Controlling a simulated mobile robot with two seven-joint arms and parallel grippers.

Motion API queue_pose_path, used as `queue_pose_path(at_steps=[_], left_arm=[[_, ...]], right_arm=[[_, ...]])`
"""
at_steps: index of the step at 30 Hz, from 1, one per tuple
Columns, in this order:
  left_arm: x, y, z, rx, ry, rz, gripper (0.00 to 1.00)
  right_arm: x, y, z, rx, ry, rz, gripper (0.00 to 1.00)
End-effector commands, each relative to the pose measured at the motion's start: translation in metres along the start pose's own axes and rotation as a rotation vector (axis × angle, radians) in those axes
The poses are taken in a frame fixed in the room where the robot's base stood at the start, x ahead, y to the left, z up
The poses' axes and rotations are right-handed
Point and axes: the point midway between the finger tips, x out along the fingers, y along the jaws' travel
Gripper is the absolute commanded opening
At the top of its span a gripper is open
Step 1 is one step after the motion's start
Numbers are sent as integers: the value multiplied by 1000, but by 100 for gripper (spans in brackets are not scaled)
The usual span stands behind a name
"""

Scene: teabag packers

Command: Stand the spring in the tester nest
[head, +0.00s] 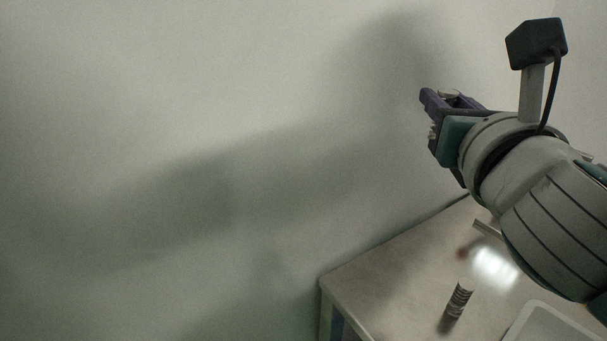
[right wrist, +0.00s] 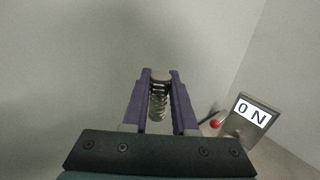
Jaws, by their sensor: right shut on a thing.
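My right gripper (head: 431,112) is raised above the table, in front of the wall. In the right wrist view the purple fingers (right wrist: 160,103) are shut on a coil spring (right wrist: 158,104), which sits between them near the tips. The tester shows in the right wrist view by its display (right wrist: 252,111), reading "0 N", to the right of and apart from the held spring. I cannot make out the tester nest in either view. My left gripper is out of view.
The table (head: 385,278) has its corner at lower middle. A dark ribbed cylinder (head: 459,300) stands on it, beside a pale tray (head: 527,318). A bright patch shows on the table below my right arm. A red knob (right wrist: 214,124) is near the display.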

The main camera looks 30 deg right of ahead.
Motion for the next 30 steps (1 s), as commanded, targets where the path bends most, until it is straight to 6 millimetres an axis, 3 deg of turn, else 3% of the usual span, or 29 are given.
queue_pose_path(at_steps=[1, 8, 21, 24, 30], left_arm=[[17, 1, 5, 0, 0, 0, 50], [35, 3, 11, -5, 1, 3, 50], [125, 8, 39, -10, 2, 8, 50], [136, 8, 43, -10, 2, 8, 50], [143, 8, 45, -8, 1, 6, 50]], right_arm=[[2, -3, -17, -1, -2, -3, 0], [7, -9, -40, -2, 1, -9, 0], [7, -9, -164, -2, 1, -8, 0], [7, -9, -179, -1, 1, -8, 0], [7, -9, -188, -1, 0, -8, 0]])
